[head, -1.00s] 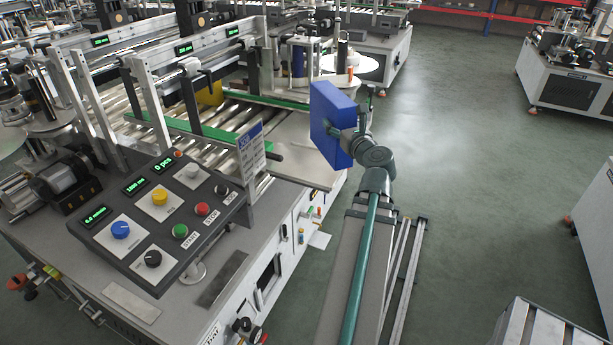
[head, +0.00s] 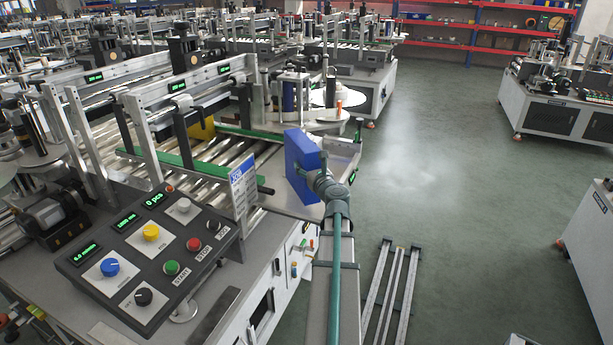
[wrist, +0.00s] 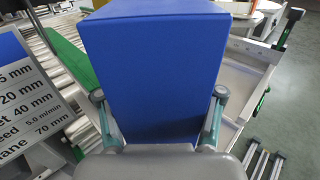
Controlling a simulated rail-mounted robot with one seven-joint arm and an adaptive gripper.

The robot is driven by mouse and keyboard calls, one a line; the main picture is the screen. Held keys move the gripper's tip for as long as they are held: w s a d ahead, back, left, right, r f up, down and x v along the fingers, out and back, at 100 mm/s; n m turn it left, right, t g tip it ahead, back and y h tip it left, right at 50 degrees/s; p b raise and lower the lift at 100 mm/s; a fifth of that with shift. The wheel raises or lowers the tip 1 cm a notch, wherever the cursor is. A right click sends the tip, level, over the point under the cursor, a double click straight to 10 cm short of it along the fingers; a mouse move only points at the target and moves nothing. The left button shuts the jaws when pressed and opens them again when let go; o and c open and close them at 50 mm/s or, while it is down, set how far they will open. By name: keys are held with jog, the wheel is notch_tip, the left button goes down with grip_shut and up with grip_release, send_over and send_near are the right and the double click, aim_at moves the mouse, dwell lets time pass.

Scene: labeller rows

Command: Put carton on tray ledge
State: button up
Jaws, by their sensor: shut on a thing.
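The carton is a plain blue box (head: 300,160), held upright at the machine's right end in the head view. My gripper (head: 314,180) is shut on it, with a finger on each side. In the wrist view the carton (wrist: 152,60) fills the middle, between the fingers of my gripper (wrist: 158,97). A flat grey metal ledge (head: 275,198) runs beside the rollers, below and behind the carton. I cannot tell whether the carton touches it. A pale, raised-edged tray part (wrist: 243,72) shows right of the carton in the wrist view.
A control panel (head: 150,245) and an upright sign (head: 243,192) stand left of the carton. Rollers (head: 205,150) with a green guide (head: 160,158) lie beyond. An orange-topped post (head: 339,107) stands behind. The floor to the right (head: 430,180) is open.

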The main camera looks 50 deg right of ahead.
jog(key=f, duration=0.1)
jog(key=w+f, duration=0.1)
jog(key=f, duration=0.1)
jog(key=shift+d+f, duration=0.2)
jog(key=shift+f, duration=0.05)
jog(key=shift+s+f, duration=0.1)
jog(key=shift+f, duration=0.2)
jog(key=shift+b, duration=0.35)
jog(key=shift+f, duration=0.2)
jog(key=o, duration=1.5)
jog(key=shift+c, duration=0.2)
jog(key=shift+r, duration=0.15)
jog(key=shift+s+a, duration=0.15)
jog(key=shift+s, duration=0.05)
jog(key=b+v, duration=0.1)
jog(key=v, duration=1)
jog(key=shift+s, duration=0.25)
jog(key=shift+a, duration=0.15)
